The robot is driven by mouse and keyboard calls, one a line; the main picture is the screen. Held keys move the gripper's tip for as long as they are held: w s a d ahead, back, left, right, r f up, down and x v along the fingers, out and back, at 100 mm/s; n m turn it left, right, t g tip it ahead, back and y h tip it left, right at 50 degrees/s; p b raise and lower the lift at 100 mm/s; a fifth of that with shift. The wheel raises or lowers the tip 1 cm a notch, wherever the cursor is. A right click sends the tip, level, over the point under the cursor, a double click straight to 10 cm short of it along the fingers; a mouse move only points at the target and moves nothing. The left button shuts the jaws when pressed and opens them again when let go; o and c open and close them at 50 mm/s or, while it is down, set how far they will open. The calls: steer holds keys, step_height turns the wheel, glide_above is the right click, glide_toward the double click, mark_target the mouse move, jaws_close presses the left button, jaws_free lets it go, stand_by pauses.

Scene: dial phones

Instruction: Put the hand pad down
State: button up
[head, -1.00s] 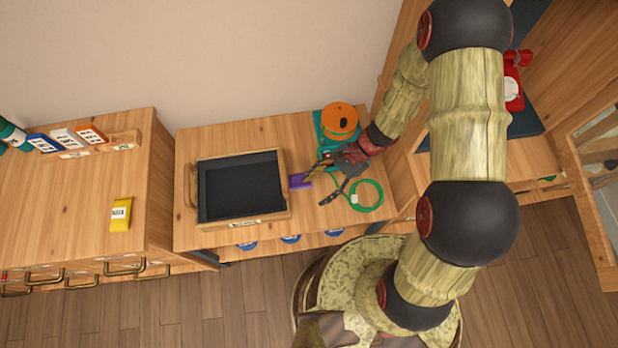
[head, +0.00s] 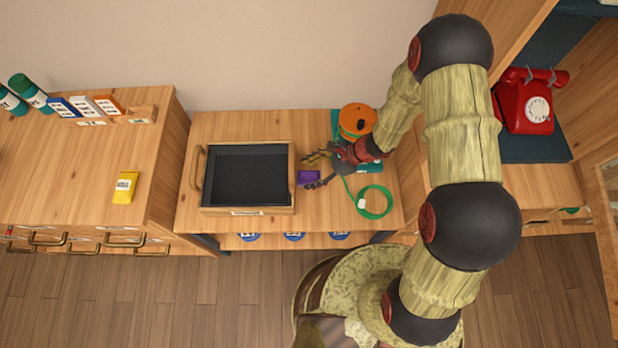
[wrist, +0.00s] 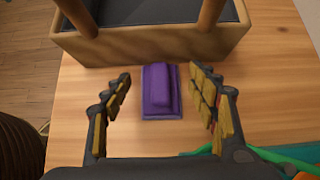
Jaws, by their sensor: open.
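The purple hand pad (head: 308,177) lies on the wooden bench top, just right of the black-lined tray. In the wrist view the hand pad (wrist: 161,91) rests flat, a raised block on a flat base. My gripper (head: 316,170) is open, with its fingers spread toward the pad from the right. In the wrist view my gripper (wrist: 162,103) has one finger on each side of the pad, with a gap on both sides. Nothing is between the fingers except the pad, which they do not appear to touch.
The wooden tray (head: 292,202) stands close beside the pad; its wall is just beyond it in the wrist view. A green cable coil (head: 387,203) and an orange spool (head: 357,116) are near my wrist. A red dial phone (head: 525,102) sits at the right.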

mark_target(309, 173)
steer(key=shift+a+f, duration=0.35)
steer(key=shift+c, duration=0.4)
steer(key=c, duration=1.1)
steer(key=shift+c, duration=0.4)
steer(key=shift+r, duration=0.1)
steer(key=shift+r+p, duration=0.3)
steer(key=shift+r, duration=0.25)
step_height(309, 173, up, 2)
steer(key=shift+r+p, duration=0.25)
steer(key=shift+p, duration=0.35)
steer(key=s+d, duration=0.2)
steer(key=s, duration=0.3)
steer(key=s+d+p, duration=0.1)
steer(key=s+d, duration=0.2)
steer(key=s, duration=0.2)
steer(key=s+d+p, duration=0.1)
steer(key=s+d, duration=0.2)
steer(key=s, duration=0.3)
steer(key=shift+s+f, duration=0.1)
